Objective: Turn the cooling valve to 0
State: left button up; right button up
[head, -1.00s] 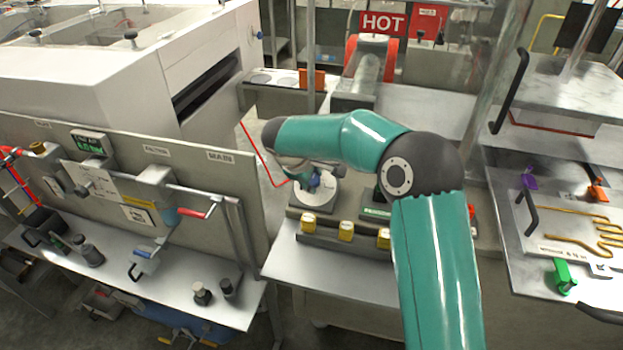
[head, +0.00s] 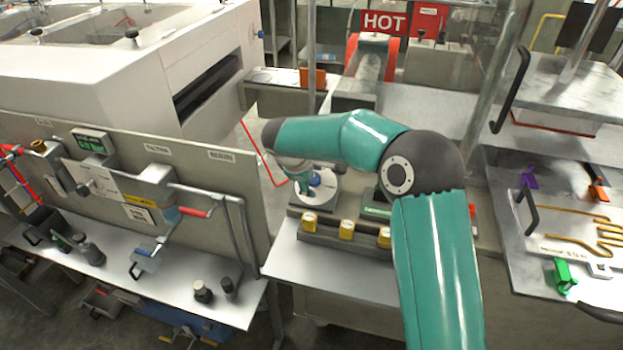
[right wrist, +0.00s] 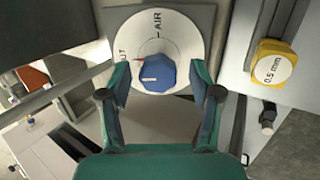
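A round white dial plate with a blue faceted knob (right wrist: 160,75) shows in the right wrist view. The word AIR and a partly hidden label ending in "UT" are printed on the plate (right wrist: 186,38). A pale mark with a red end lies on the knob's face. I cannot read a 0. My right gripper (right wrist: 160,84) is open, with one teal finger on each side of the knob; I cannot tell whether either touches it. In the head view the knob (head: 322,181) shows beside my right gripper (head: 307,184), partly behind it. My left gripper is not in view.
Yellow blocks (head: 346,229) stand in a row in front of the dial; one (right wrist: 274,64) reads 0.5 mm. A HOT sign (head: 384,22) stands behind. A grey panel (head: 235,195) is at left, and a metal bench with a wire-patterned plate (head: 560,226) at right.

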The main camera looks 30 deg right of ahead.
jog(key=v, duration=1.2)
jog(key=shift+w+f, duration=0.1)
